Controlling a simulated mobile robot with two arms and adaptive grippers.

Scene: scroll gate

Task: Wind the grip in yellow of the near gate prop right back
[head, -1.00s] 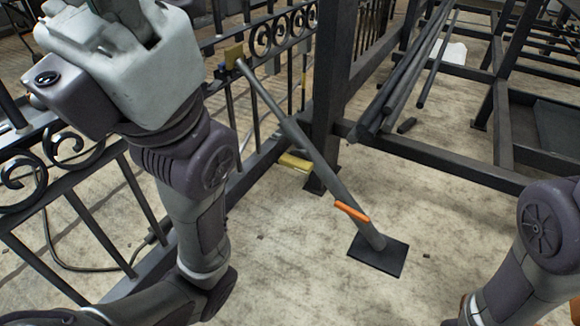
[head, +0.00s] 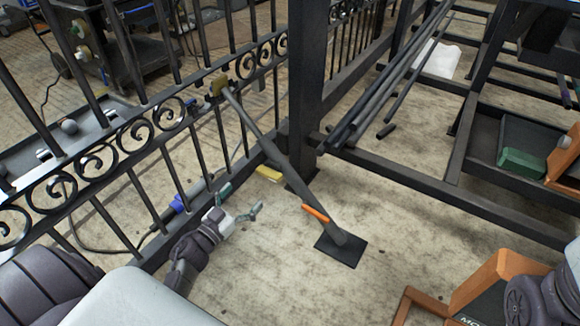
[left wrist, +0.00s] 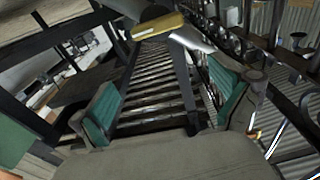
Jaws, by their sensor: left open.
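The near gate prop (head: 262,138) is a dark slanted tube from a yellowish bracket (head: 218,85) on the gate to a square black foot plate (head: 341,250). An orange grip (head: 316,213) sits on its lower part. A yellow bar (head: 268,173) shows low by the gate's bottom rail, left of the prop; I cannot tell what it is fixed to. A yellow bar (left wrist: 158,26) also shows at the top of the left wrist view. My left gripper (head: 240,203) is open, its green-padded fingers apart and empty, low and left of the prop. My right gripper is out of view.
The black scrolled gate (head: 130,140) runs along the left. A dark post (head: 308,90) stands behind the prop. A rack with long tubes (head: 390,85) is at the back right. An orange-framed object (head: 480,285) stands at lower right. Bare floor surrounds the foot plate.

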